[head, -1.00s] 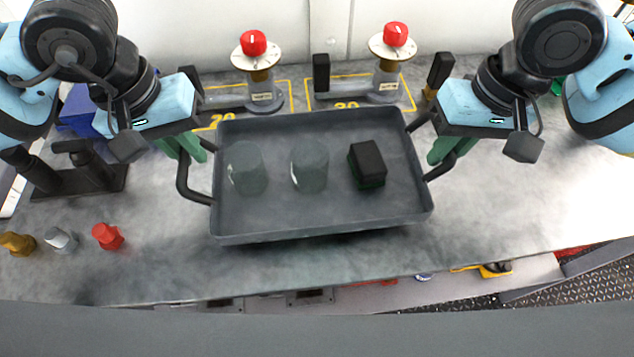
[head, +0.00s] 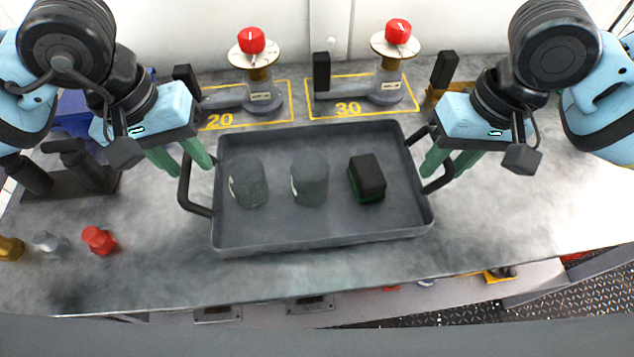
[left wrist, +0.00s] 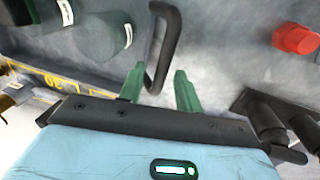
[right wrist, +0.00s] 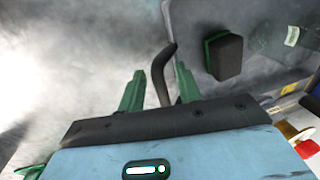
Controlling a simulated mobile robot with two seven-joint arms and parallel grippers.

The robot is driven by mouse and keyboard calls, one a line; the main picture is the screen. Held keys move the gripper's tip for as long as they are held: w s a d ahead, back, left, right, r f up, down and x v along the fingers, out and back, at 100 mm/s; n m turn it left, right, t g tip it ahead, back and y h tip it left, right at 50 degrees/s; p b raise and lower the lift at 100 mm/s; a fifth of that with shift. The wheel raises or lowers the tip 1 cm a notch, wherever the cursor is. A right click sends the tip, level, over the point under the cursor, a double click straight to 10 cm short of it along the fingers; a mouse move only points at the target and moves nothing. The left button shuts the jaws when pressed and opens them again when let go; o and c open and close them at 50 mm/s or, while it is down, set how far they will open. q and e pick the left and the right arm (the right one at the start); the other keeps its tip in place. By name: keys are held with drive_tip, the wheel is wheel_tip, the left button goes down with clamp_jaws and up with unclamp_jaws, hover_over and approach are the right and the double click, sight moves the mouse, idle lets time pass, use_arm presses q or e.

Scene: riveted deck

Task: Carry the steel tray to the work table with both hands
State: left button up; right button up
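The dark grey steel tray (head: 320,222) lies level on a grey worktop (head: 300,280), holding two greyish glass-like cylinders (head: 248,185) (head: 310,182) and a black-and-green block (head: 367,180). My left gripper (head: 180,165) is open at the tray's left handle (head: 186,190). In the left wrist view its green fingers (left wrist: 160,85) stand apart, with the handle's end between them. My right gripper (head: 445,168) is open at the right handle (head: 437,182). In the right wrist view the handle (right wrist: 160,75) stands between its spread fingers (right wrist: 158,85).
Behind the tray are two red-topped fixtures (head: 252,68) (head: 390,62) in yellow frames marked 20 and 30. A red bolt-like piece (head: 98,240), a silver one (head: 50,243) and a brass one (head: 10,248) stand at left. The worktop right of the tray is clear.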

use_arm(q)
wheel_tip(320, 180, up, 11)
drive_tip(key=a, duration=0.2)
drive_tip(key=shift+s, duration=0.15)
use_arm(e)
wheel_tip(320, 180, up, 12)
drive_tip(key=d, duration=0.2)
idle(0.4)
drive_tip(key=shift+f, duration=0.15)
idle(0.4)
